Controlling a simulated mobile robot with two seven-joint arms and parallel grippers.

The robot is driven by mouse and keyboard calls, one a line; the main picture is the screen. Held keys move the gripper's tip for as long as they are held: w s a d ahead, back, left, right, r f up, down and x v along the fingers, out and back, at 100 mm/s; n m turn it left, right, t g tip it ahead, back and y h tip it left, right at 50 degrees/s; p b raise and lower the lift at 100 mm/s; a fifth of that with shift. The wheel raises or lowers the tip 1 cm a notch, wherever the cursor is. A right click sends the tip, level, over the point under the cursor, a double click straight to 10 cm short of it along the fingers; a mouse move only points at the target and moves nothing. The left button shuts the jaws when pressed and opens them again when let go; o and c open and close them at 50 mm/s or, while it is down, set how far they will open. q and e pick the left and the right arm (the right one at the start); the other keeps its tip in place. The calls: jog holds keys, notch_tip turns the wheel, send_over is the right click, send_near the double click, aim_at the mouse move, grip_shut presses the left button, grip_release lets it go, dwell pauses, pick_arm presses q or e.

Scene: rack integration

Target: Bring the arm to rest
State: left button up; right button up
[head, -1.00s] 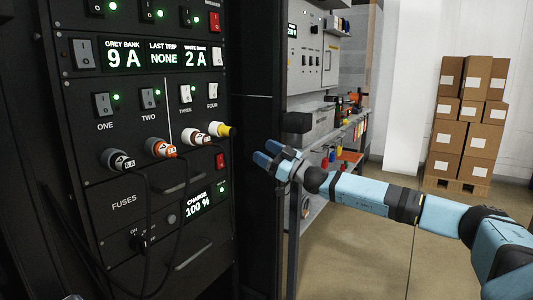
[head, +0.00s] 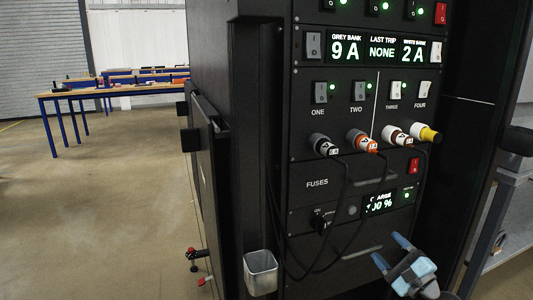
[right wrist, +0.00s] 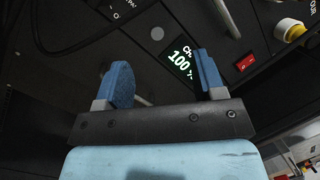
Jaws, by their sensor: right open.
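My right gripper (head: 388,254) is low at the right in the head view, in front of the lower right part of the black rack (head: 240,110). Its blue fingers stand apart with nothing between them, as the right wrist view (right wrist: 160,85) also shows. That view looks at the rack's charge display (right wrist: 182,65), which reads 100, and a red switch (right wrist: 245,62). I cannot tell whether the fingertips touch the panel. My left gripper does not show.
Plugs with cables (head: 322,145) sit in the rack's sockets; the yellow-ended one (head: 428,134) is at the right. A metal bin (head: 260,272) is at the rack's lower left. Blue-legged tables (head: 120,90) stand far left, with open floor before them.

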jog(key=s+a+f+m+g+y+p, duration=0.1)
jog(key=s+a+f+m, duration=0.1)
jog(key=s+a+m, duration=0.85)
jog(key=s+a+f+m+g+p, duration=0.1)
jog(key=s+a+m, duration=0.35)
jog(key=m, duration=1.05)
jog(key=s+a+r+m+p, duration=0.15)
jog(key=s+r+m, duration=0.35)
jog(key=m, duration=0.7)
jog(key=s+a+r+m+p, duration=0.1)
jog(key=s+a+r+m, duration=0.15)
jog(key=s+m, duration=0.65)
pick_arm(q)
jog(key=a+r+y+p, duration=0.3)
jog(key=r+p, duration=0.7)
jog(key=p, duration=0.8)
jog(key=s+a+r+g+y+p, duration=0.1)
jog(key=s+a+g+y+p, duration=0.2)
jog(key=p, duration=1.5)
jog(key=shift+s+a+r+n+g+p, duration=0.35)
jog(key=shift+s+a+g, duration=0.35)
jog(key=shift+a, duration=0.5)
pick_arm(e)
jog(key=d+r+m+g+h, duration=0.2)
jog(key=d+r+g+h, duration=0.3)
jog(key=d, duration=0.3)
jog(key=shift+s+r+g+h, duration=0.25)
jog(key=shift+s+g+h, duration=0.15)
jog(key=shift+s+g, duration=0.1)
